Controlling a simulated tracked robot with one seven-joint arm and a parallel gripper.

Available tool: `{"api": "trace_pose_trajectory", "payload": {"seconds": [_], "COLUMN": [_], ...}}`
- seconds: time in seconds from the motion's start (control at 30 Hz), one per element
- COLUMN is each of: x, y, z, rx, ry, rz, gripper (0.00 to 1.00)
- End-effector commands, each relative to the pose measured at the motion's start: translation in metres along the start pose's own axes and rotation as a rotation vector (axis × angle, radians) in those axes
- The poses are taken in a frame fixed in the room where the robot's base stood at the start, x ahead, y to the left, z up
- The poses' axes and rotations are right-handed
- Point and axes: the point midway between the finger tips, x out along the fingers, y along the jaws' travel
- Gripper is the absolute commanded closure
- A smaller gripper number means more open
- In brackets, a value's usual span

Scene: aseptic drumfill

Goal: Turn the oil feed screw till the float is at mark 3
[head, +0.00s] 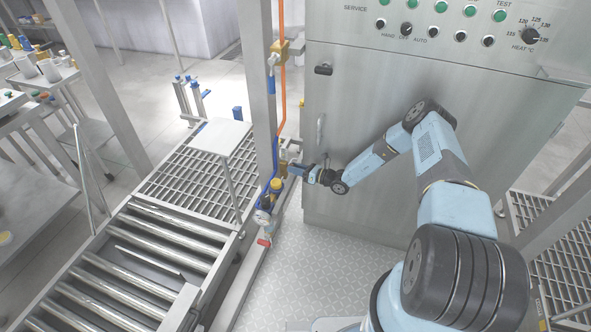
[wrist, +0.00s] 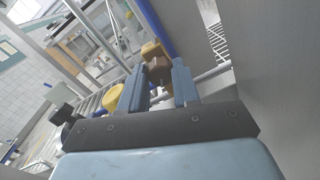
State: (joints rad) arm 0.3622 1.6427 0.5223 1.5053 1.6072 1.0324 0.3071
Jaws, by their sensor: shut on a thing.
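My gripper (head: 292,169) reaches left to the pipe assembly beside the steel cabinet. In the wrist view its two blue fingers (wrist: 159,70) stand apart with a brown-brass block-like head (wrist: 158,69) between them, and they are shut on it. I take this head to be the oil feed screw. A yellow cap (wrist: 112,97) is just left of the fingers; it also shows in the head view (head: 276,186), below the gripper. The float and its marks cannot be made out in either view.
The cabinet (head: 365,120) stands close on the right, with a door handle (head: 320,130) near my arm. A steel post and blue pipe run beside the fittings. A red-handled valve (head: 264,242) is lower down. A roller conveyor (head: 150,235) lies left; patterned floor (head: 310,260) is clear.

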Motion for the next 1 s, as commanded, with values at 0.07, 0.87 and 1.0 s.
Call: {"api": "trace_pose_trajectory", "payload": {"seconds": [0.07,0.87,1.0], "x": [0.0,-0.04,-0.068], "y": [-0.004,-0.003,-0.003], "z": [0.003,0.001,0.001], "rx": [-0.004,-0.001,-0.002], "ry": [-0.003,-0.002,-0.001], "rz": [-0.006,-0.005,-0.005], "gripper": [0.65,0.44,0.44]}}
